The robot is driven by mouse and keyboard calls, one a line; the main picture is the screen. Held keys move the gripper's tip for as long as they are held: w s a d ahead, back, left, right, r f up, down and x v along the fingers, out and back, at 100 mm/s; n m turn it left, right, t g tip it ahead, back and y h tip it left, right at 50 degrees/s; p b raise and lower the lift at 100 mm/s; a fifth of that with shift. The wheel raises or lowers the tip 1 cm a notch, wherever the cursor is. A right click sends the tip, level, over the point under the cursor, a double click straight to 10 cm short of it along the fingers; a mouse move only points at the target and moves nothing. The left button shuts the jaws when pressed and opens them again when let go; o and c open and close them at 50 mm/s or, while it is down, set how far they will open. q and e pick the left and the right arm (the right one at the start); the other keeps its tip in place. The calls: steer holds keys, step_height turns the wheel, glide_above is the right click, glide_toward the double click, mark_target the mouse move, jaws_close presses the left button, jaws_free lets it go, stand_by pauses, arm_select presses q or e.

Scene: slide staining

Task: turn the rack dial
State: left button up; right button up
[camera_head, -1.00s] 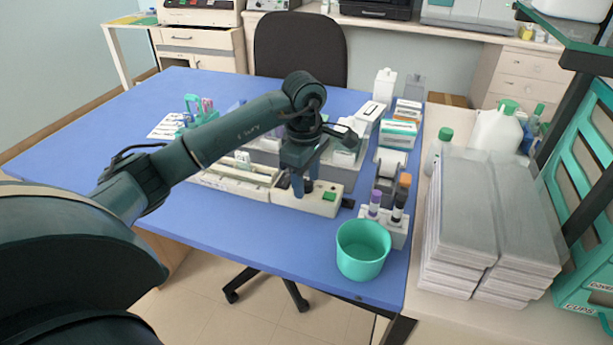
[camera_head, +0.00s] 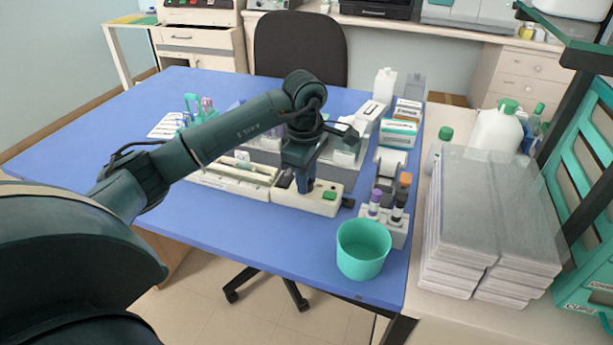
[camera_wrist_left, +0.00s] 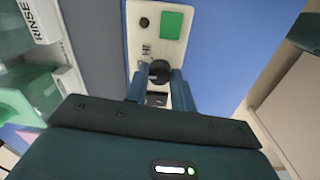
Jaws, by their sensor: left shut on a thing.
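The staining rack is a long cream-white unit (camera_head: 318,207) near the front of the blue table, with a green square at its right end. It also shows in the wrist view (camera_wrist_left: 138,30). Its dark round dial (camera_wrist_left: 159,70) lies between the fingers of my left gripper (camera_wrist_left: 159,80). The left gripper (camera_head: 304,187) points down over the rack and is shut on the dial. In the head view the fingers and wrist hide the dial. My right gripper is not in view.
A green cup (camera_head: 363,250) stands at the table's front right edge. A small holder with capped tubes (camera_head: 396,235) is just behind it. Boxes and bottles crowd the back right. Stacked trays (camera_head: 462,215) stand on the side counter. The table's left front is clear.

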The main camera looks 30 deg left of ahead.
arm_select(q)
steer(key=n, duration=0.4)
steer(key=shift+n, duration=2.6)
steer(key=o, duration=1)
steer(key=shift+r+b, duration=0.1)
steer(key=shift+b, duration=0.2)
steer(key=r, duration=1.3)
steer(key=shift+s+d, duration=0.15)
steer(key=shift+d, duration=0.1)
